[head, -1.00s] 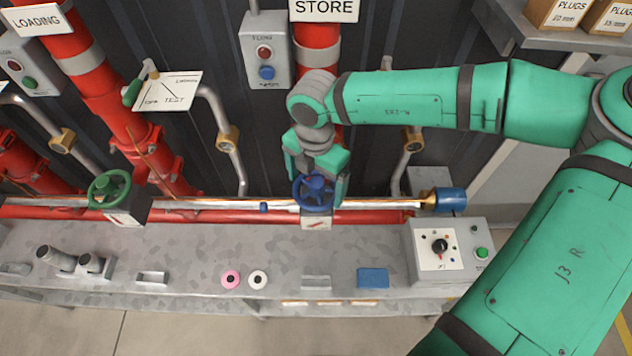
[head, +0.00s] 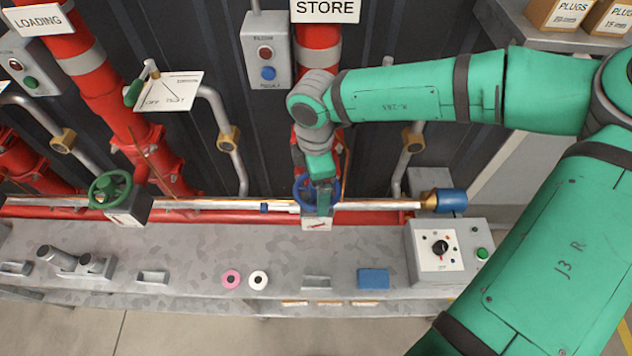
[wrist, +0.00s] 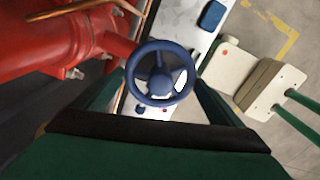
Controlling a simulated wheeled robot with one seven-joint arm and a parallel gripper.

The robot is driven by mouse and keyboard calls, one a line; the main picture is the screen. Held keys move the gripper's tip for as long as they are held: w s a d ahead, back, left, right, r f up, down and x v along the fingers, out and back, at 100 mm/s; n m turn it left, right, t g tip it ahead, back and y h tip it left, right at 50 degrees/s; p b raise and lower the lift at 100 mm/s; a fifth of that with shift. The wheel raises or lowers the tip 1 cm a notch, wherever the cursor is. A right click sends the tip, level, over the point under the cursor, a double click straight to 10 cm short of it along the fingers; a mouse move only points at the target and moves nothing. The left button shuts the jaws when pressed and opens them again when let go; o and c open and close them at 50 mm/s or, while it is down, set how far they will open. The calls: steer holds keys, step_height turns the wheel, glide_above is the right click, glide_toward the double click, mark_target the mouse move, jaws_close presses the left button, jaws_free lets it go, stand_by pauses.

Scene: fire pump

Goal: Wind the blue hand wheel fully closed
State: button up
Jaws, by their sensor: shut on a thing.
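The blue hand wheel (head: 334,190) sits on the valve body (head: 317,222) on the horizontal pipe, below the STORE sign. In the wrist view the wheel (wrist: 183,61) faces the camera, its rim and spokes clear. My gripper (head: 320,190) is over the wheel from above and hides much of it in the head view. In the wrist view my gripper (wrist: 160,90) has one finger on each side of the wheel, shut on its rim. The exact contact points are hard to see. The plate under the wheel carries a small red mark.
A green hand wheel (head: 109,189) is on the same pipe to the left. A switch box (head: 446,250) stands at right. The grey bench (head: 200,250) holds a pink ring (head: 231,280), a white ring (head: 259,280) and a blue block (head: 373,278). Red pipes (head: 110,90) rise behind.

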steer(key=o, duration=1)
steer(key=shift+s+a, duration=0.2)
steer(key=shift+o, duration=0.2)
steer(key=shift+w, duration=0.1)
steer(key=shift+d, duration=0.1)
steer(key=n, duration=0.5)
steer(key=shift+d, duration=0.2)
steer(key=n, duration=0.6)
steer(key=shift+d+n, duration=0.15)
steer(key=shift+n, duration=0.25)
steer(key=n, duration=0.6)
steer(key=shift+d, duration=0.15)
steer(key=n, duration=0.6)
steer(key=shift+w, duration=0.15)
